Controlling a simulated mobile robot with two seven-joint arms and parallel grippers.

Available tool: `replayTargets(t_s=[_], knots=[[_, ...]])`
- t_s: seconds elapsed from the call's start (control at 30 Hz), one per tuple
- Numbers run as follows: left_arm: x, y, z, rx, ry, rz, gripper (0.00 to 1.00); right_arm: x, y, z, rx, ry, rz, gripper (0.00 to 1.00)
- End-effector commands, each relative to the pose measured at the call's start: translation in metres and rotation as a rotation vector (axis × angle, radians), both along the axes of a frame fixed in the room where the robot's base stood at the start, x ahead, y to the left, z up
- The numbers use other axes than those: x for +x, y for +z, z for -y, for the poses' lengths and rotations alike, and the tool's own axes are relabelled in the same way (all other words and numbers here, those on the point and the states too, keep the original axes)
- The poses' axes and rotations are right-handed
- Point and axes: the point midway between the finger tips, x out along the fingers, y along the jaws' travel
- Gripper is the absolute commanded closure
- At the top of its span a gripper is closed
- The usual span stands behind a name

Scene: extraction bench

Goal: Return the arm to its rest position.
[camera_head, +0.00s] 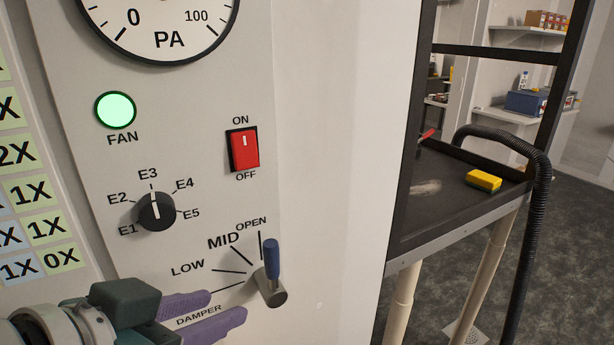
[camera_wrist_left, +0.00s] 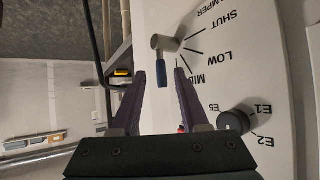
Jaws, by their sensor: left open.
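My left gripper (camera_head: 227,304) comes in from the lower left of the head view. Its two purple fingers are apart, with nothing held between them. The damper lever (camera_head: 270,284), a grey hub with a blue handle, is just right of the fingertips, and a gap shows between them. Its handle points up, near the OPEN mark. In the left wrist view the purple fingers (camera_wrist_left: 160,74) are spread, and the blue handle (camera_wrist_left: 163,74) appears between the tips. I cannot tell the depth there. My right gripper is in neither view.
The panel (camera_head: 320,200) carries a lit green FAN lamp (camera_head: 116,110), a red switch (camera_head: 244,150), a selector knob (camera_head: 157,212) pointing to E3 and a PA gauge (camera_head: 165,25). At right, a dark tray bench (camera_head: 440,222) holds a yellow block (camera_head: 483,181) beside a black hose (camera_head: 530,230).

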Motion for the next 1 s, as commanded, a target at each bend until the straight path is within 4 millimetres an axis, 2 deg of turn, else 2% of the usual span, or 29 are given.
replayTargets(t_s=[0.2,0.37,0.4,0.57,0.8,0.9,1.0], knots=[[-0.098,-0.024,-0.033,0.109,0.121,-0.362,0.56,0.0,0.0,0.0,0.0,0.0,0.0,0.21],[-0.182,-0.026,-0.06,0.178,0.187,-0.644,0.56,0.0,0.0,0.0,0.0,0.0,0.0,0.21],[-0.18,0.002,-0.061,0.184,0.182,-0.641,0.56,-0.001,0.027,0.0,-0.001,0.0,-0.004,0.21],[-0.178,0.057,-0.06,0.185,0.179,-0.634,0.56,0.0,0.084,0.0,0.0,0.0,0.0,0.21],[-0.177,0.154,-0.06,0.184,0.179,-0.633,0.56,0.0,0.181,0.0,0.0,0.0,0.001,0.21],[-0.177,0.185,-0.06,0.184,0.179,-0.633,0.56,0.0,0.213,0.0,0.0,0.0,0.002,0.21],[-0.177,0.205,-0.06,0.184,0.179,-0.633,0.56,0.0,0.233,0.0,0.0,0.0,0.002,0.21]])
